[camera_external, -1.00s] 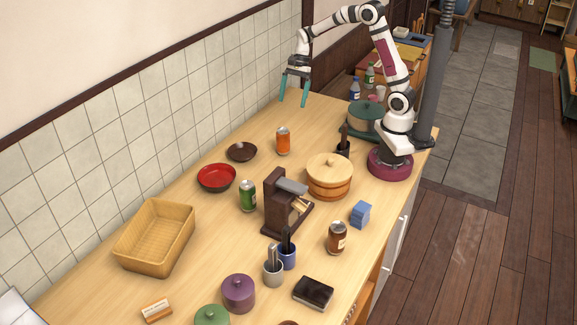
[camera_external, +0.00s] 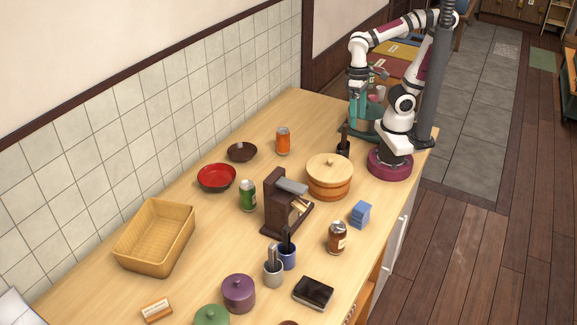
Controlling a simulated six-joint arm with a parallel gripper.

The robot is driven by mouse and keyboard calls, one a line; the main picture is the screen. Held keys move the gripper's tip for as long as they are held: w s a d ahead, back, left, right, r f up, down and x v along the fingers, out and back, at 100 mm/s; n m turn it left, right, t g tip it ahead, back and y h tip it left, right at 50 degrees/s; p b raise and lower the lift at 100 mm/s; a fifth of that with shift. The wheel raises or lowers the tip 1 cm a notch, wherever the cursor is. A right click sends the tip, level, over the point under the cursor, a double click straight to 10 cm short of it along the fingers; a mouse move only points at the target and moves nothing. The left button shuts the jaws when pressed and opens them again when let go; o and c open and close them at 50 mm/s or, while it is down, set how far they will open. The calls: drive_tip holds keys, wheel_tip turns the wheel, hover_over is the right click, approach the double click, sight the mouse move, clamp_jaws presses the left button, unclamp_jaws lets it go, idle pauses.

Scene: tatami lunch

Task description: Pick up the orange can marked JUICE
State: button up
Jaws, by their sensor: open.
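The orange can (camera_external: 283,141) stands upright on the wooden counter, right of the small dark bowl; its marking is too small to read. My gripper (camera_external: 358,116), with teal fingers, is open and hangs right of the can, over or in front of the teal pot (camera_external: 370,128). It is apart from the can, and no object shows between its fingers. The fingers blend with the pot, so their exact tips are hard to see.
A dark bowl (camera_external: 242,151), red bowl (camera_external: 216,177), green can (camera_external: 248,195), wooden tub (camera_external: 330,177) and dark brown device (camera_external: 275,199) stand around the orange can. A dark holder (camera_external: 343,149) stands between the can and my base. The counter behind the can is clear.

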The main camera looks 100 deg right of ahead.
drive_tip(key=s+n, duration=0.1)
drive_tip(key=s+a+f+n, duration=0.1)
drive_tip(key=s+f+n, duration=0.1)
drive_tip(key=shift+s+a, duration=0.25)
drive_tip(key=shift+s, duration=0.1)
drive_tip(key=m+h, duration=0.2)
drive_tip(key=m, duration=0.6)
hover_over(283, 142)
drive_tip(key=s, duration=0.2)
wheel_tip(283, 142, down, 3)
drive_tip(key=d+f, duration=0.1)
drive_tip(key=w+d+f, duration=0.1)
drive_tip(key=d+f, duration=0.1)
drive_tip(key=shift+w, duration=0.15)
drive_tip(key=f, duration=1.4)
drive_tip(key=shift+a, duration=0.2)
drive_tip(key=c, duration=1.4)
